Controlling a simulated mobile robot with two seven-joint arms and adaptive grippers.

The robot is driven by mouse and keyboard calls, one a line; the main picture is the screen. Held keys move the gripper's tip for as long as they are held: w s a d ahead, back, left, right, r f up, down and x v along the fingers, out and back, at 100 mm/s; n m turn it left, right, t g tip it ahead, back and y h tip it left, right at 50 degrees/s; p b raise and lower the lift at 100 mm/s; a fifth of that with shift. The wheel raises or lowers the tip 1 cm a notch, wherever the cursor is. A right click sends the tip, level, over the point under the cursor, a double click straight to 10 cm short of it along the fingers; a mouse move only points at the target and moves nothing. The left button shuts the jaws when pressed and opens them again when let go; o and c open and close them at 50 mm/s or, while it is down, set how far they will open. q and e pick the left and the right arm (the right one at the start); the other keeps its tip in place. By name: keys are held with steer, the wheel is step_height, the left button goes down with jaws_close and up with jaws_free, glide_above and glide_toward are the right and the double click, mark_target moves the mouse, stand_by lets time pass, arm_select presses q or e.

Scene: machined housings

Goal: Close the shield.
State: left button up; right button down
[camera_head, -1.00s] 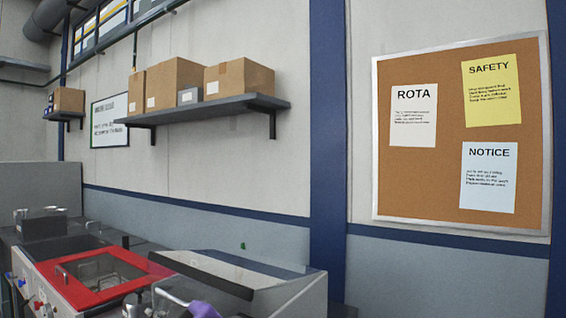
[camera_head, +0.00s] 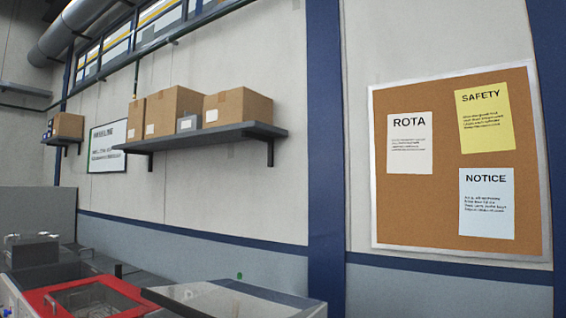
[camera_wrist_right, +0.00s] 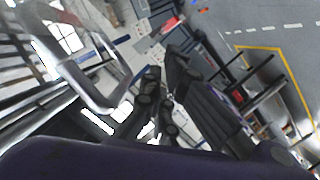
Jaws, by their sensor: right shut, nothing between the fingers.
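A red-framed panel (camera_head: 88,297) with a see-through middle lies on a machine at the lower left of the head view. It looks like the shield, and its lower part is cut off by the picture edge. A bent grey metal bar (camera_wrist_right: 105,103), like a handle, shows at the left in the right wrist view. My right gripper (camera_wrist_right: 167,88) is shut and empty, with dark fingers to the right of this bar and apart from it in the picture. Neither gripper shows in the head view.
A grey sloping machine top (camera_head: 235,299) stands right of the red frame. A shelf with cardboard boxes (camera_head: 175,110) and a cork board (camera_head: 400,210) are on the wall behind. The right wrist view is tilted, showing floor with yellow lines (camera_wrist_right: 285,58).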

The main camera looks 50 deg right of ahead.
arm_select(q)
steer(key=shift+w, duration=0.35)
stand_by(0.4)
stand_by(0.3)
